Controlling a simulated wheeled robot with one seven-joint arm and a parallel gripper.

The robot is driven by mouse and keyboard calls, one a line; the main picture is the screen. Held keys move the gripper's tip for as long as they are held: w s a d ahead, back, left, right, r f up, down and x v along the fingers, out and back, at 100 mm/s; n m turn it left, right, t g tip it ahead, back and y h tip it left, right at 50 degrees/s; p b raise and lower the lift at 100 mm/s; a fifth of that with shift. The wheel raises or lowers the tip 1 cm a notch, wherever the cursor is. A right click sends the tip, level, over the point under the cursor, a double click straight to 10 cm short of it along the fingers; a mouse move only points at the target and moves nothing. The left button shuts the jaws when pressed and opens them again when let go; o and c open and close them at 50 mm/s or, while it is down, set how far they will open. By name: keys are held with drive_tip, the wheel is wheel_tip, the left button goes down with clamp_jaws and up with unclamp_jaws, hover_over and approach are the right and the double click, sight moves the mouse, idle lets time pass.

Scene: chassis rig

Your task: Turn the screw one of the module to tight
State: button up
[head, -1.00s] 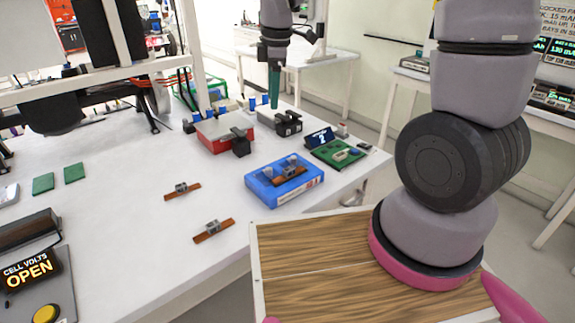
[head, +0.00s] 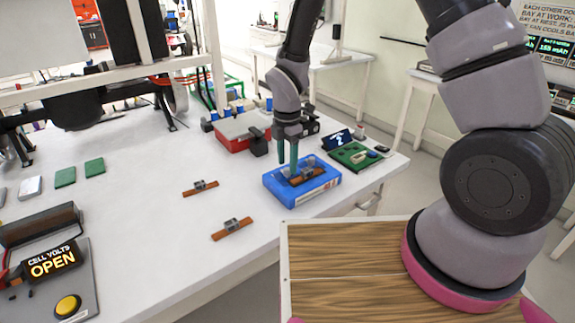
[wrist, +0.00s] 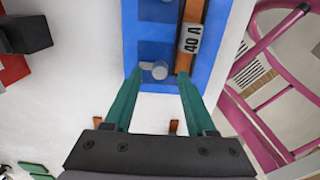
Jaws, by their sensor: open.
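The blue module (head: 318,189) sits near the table's right edge, with a copper strip and a grey fuse marked 40 A (wrist: 191,38) on it. A pale grey screw head (wrist: 155,70) stands on its blue face beside the strip. Another grey piece (wrist: 152,10) shows at the top of the wrist view; I cannot tell which screw is number one. My gripper (head: 287,168) points down over the module's left part, green fingers apart. In the wrist view the open fingers (wrist: 159,76) lie either side of the screw head; contact is not clear.
A red box (head: 240,132) with black parts stands behind the module, and a green board (head: 354,156) lies to its right. A wooden-topped surface (head: 340,260) is in front.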

drive_tip(key=shift+f, duration=0.8)
clamp_jaws()
